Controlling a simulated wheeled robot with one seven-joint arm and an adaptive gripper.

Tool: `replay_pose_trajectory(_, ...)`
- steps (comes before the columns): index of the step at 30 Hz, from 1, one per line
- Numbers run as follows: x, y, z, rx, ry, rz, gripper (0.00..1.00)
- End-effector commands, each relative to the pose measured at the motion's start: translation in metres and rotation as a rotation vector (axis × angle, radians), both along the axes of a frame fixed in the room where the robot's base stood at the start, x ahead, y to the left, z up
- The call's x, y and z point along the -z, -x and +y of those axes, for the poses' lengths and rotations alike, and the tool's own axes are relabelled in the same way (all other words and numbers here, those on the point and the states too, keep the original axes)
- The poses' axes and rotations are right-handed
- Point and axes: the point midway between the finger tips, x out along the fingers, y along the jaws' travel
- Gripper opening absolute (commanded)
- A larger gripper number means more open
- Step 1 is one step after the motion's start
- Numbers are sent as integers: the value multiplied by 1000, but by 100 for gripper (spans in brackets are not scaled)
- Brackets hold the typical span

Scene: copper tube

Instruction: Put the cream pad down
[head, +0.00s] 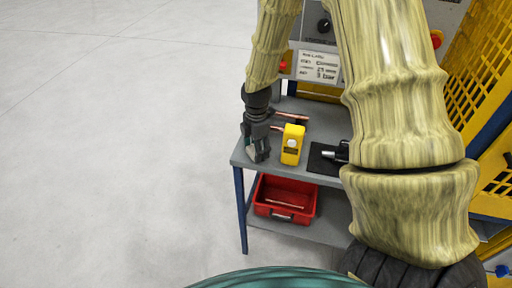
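My gripper (257,156) points down at the left end of the grey workbench top (240,158), close to the yellow device. A small pale patch shows at its fingers. It is too small to tell whether this is the cream pad or part of the gripper. I cannot make out the cream pad clearly anywhere else. I cannot tell whether the fingers are open or shut, or whether their tips touch the bench.
A yellow device (292,146) stands right of my gripper, with copper tubes (291,116) behind it. A black mat (322,161) with a dark tool (338,153) lies further right. A red bin (285,198) sits on the lower shelf. Yellow mesh fencing (484,62) stands at right. Floor at left is clear.

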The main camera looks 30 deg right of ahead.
Motion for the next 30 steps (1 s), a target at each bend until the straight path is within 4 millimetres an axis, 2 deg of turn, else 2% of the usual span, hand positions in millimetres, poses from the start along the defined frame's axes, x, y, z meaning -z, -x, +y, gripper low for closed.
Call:
replay_pose_trajectory(1,2,0,0,0,0,0,27)
replay_pose_trajectory(2,2,0,0,0,0,0,59)
replay_pose_trajectory(5,1,0,0,0,0,0,77)
replay_pose_trajectory(20,-4,-1,0,0,0,-1,79)
replay_pose_trajectory(30,-38,-1,1,0,-1,-4,79)
